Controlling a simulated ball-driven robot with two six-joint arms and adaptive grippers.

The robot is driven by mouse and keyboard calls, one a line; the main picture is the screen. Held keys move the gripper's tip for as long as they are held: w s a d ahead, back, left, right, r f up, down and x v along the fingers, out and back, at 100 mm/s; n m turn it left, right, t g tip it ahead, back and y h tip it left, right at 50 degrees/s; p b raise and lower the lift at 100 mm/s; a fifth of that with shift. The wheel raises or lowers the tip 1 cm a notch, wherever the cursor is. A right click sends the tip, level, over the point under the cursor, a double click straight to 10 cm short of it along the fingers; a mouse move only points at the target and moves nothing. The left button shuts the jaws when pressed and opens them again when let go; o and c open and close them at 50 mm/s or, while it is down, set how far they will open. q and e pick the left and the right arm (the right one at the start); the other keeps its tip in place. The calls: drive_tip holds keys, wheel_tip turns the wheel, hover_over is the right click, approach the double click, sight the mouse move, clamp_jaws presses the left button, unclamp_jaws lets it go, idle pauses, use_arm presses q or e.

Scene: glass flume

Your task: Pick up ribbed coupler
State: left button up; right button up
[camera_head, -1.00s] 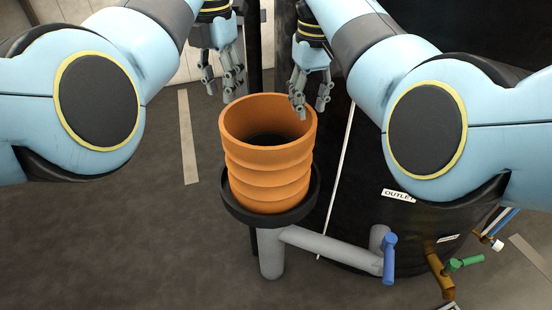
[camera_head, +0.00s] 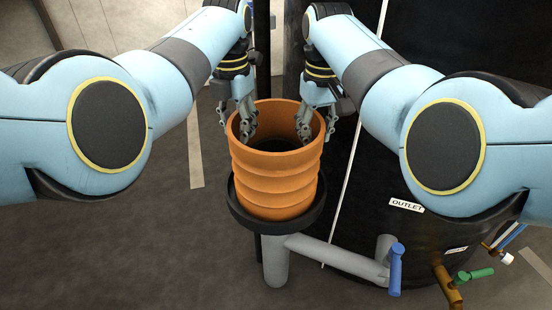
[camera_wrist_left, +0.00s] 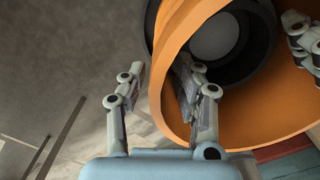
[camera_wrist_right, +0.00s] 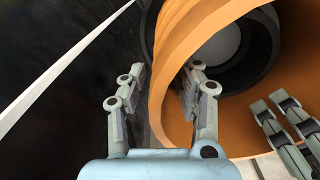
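The ribbed coupler (camera_head: 275,185) is an orange, open-topped ribbed tube standing upright in a black round holder (camera_head: 243,218). My left gripper (camera_head: 236,128) is open at the coupler's left rim, one finger inside and one outside. The left wrist view shows the orange wall (camera_wrist_left: 166,85) between its spread fingers. My right gripper (camera_head: 317,126) is open at the right rim, also astride it. The right wrist view shows the wall (camera_wrist_right: 160,90) between its fingers, with gaps beside it. Neither gripper is closed on the wall.
A grey pipe (camera_head: 335,258) runs from under the holder to a blue-handled valve (camera_head: 395,268). A large black tank (camera_head: 375,190) labelled OUTLET stands close on the right. A green-handled brass tap (camera_head: 470,276) sticks out lower right. The floor at left is clear.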

use_arm(q)
drive_tip(key=shift+f, duration=1.1)
use_arm(e)
drive_tip(key=shift+f, duration=0.75)
use_arm(q)
drive_tip(key=shift+c, duration=0.4)
use_arm(e)
drive_tip(key=shift+c, duration=0.4)
use_arm(q)
clamp_jaws()
use_arm(e)
clamp_jaws()
